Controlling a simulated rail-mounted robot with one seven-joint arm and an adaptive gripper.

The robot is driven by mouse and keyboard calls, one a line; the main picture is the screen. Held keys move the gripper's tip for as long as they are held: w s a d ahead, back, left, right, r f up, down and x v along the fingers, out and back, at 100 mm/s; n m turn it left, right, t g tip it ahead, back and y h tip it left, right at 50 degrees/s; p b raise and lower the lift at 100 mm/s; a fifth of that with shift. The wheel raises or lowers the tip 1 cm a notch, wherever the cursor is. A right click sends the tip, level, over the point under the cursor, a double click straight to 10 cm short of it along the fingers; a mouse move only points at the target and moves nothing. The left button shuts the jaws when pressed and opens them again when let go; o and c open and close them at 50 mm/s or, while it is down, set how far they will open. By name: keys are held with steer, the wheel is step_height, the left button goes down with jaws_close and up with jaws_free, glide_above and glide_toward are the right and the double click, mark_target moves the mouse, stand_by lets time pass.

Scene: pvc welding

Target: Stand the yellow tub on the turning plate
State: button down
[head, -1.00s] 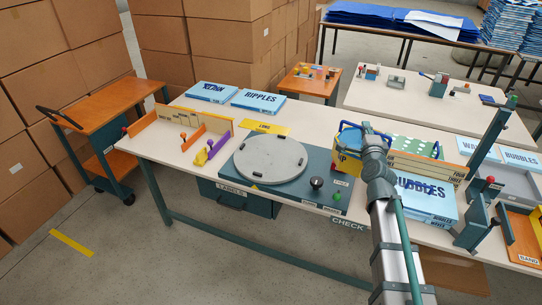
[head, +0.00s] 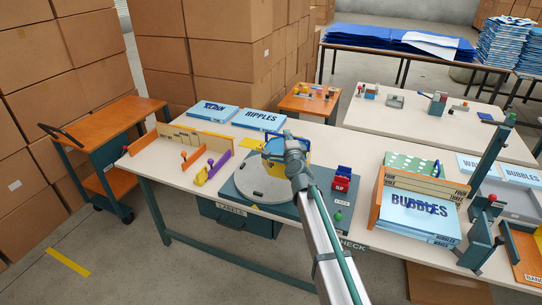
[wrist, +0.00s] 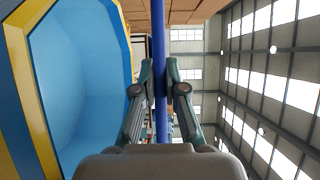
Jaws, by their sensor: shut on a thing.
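My gripper (wrist: 160,80) is shut on the tub's blue handle (wrist: 159,40), which runs between the fingers in the wrist view. The tub's light blue inside (wrist: 85,80) fills the left of that view and looks empty where visible. My arm hides the plate's right edge in the head view.
Purple and orange pieces (head: 220,162) lie to the left. A stack of blue boxes (head: 418,215) and a wooden rack (head: 376,200) stand to the right.

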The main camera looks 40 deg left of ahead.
mark_target(271, 150)
steer(key=a+f, duration=0.2)
steer(key=a, duration=0.1)
steer(key=w+a+f+b, duration=0.1)
steer(key=a+f, duration=0.1)
steer(key=a+f+b, duration=0.1)
steer(key=a+f, duration=0.2)
steer(key=shift+w+a+f, duration=0.1)
steer(key=shift+w+a, duration=0.15)
steer(key=shift+a, duration=0.05)
steer(key=shift+a+f+b, duration=0.15)
steer(key=shift+f+b, duration=0.4)
steer(key=shift+f, duration=0.35)
steer(key=shift+a+f+b, duration=0.1)
steer(key=shift+f+b, duration=0.45)
steer(key=shift+f, duration=0.45)
steer(key=shift+f, duration=0.15)
steer(key=c, duration=1.2)
jaws_free()
steer(key=shift+c, duration=0.2)
steer(key=shift+r, duration=0.2)
